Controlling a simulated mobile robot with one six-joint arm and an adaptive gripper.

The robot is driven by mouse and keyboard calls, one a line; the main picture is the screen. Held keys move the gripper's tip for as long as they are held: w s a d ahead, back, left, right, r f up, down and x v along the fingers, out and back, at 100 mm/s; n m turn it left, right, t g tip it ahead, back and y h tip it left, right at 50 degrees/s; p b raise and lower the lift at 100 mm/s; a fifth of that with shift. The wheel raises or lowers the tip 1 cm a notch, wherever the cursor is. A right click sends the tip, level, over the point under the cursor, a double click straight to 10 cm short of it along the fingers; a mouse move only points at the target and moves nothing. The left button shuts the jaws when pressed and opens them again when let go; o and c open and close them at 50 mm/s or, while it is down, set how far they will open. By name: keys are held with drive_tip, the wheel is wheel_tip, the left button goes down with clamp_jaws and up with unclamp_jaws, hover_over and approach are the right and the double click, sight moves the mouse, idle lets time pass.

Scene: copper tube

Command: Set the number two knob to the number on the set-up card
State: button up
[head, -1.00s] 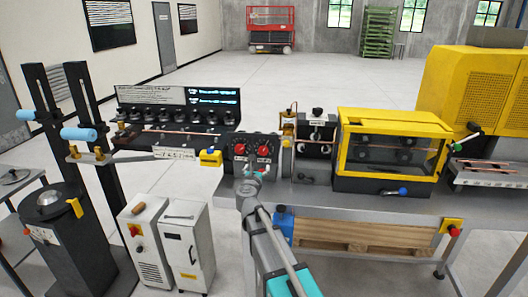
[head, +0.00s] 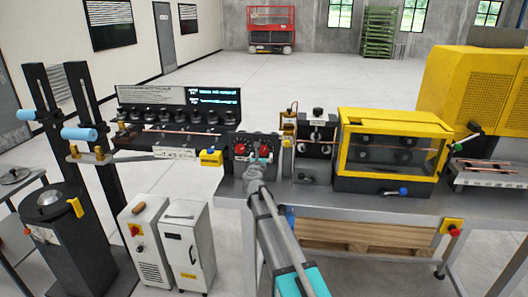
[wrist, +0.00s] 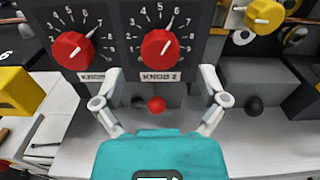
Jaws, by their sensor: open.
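The number two knob (wrist: 160,48) is the right one of two red round dials in the wrist view, with a "KNOB 2" label below it.
The other red knob (wrist: 72,50) is close on the left, its label partly hidden by a finger. A red ball (wrist: 156,104) and a black ball (wrist: 254,105) sit below the panel. A yellow block (wrist: 18,95) stands left. The yellow-framed machine (head: 390,150) stands right on the bench.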

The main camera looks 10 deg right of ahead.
sight(263, 151)
drive_tip(key=shift+x, duration=2.3)
